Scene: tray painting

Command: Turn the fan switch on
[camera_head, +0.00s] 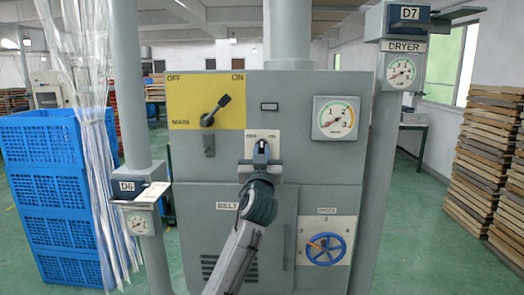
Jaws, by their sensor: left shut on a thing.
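A small switch with a dark blue knob (262,147) sits on a white plate in the middle of the grey control cabinet (300,175). I take it for the fan switch; the small labels on its plate are too small to read. My left gripper (261,162) reaches up from below and is shut on this knob, covering its lower part. The knob looks roughly upright between the two labels. My right gripper is not in view.
Above left, the MAIN lever (215,111) on a yellow panel leans toward ON. A gauge (336,118) and a blue handwheel (326,248) are on the right. Posts with D6 (139,194) and D7 (405,19) boxes flank the cabinet. Blue crates (45,140) stand left.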

